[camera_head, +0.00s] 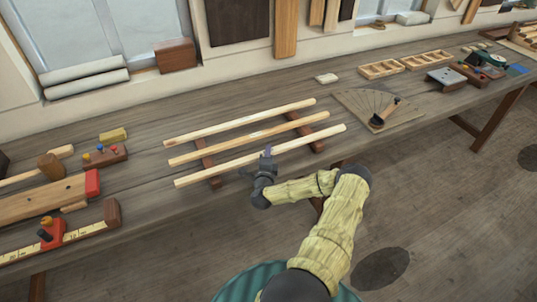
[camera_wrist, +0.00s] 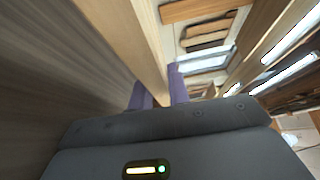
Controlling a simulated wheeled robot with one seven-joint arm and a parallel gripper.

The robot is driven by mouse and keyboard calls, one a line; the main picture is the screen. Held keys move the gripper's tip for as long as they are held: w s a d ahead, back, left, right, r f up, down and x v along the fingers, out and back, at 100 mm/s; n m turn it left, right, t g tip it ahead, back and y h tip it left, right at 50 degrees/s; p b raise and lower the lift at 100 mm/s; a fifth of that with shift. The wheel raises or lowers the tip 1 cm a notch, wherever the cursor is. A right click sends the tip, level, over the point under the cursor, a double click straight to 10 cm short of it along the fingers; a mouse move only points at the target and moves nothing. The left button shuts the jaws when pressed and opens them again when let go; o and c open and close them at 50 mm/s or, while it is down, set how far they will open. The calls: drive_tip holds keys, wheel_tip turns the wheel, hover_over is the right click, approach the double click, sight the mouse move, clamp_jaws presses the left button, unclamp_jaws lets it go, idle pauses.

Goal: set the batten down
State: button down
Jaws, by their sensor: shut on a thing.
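My gripper (camera_head: 267,157) is shut on the nearest of three pale wooden battens, the front batten (camera_head: 220,170), a little right of its left half. In the wrist view the purple fingertips (camera_wrist: 158,92) close around this batten (camera_wrist: 128,40), which runs away up the picture. The middle batten (camera_head: 230,145) and the back batten (camera_head: 240,123) lie roughly parallel behind it, across two dark brown bearers, a left one (camera_head: 206,158) and a right one (camera_head: 317,146). I cannot tell whether the front batten touches the bearers or hangs slightly above them.
A fan-shaped wooden board (camera_head: 372,104) with a dark tool lies right of the battens. A small pale block (camera_head: 326,78) is behind. A mallet (camera_head: 52,166), a plane-like red-ended tool (camera_head: 40,203) and a rule with a red slider (camera_head: 85,232) crowd the left.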

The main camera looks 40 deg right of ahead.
drive_tip(key=shift+s+a+f, duration=0.15)
drive_tip(key=shift+s+f, duration=0.05)
drive_tip(key=shift+f, duration=0.85)
drive_tip(key=c, duration=1.3)
unclamp_jaws()
drive_tip(key=shift+o, duration=0.2)
drive_tip(key=shift+s+a+f+y+b, duration=0.25)
drive_tip(key=shift+s+a+y+b, duration=0.05)
drive_tip(key=shift+a, duration=0.1)
drive_tip(key=r+b+v, duration=0.2)
drive_tip(key=b+v, duration=0.1)
drive_tip(key=v, duration=1.2)
drive_tip(key=shift+s+a, duration=0.2)
drive_tip(key=shift+a, duration=0.15)
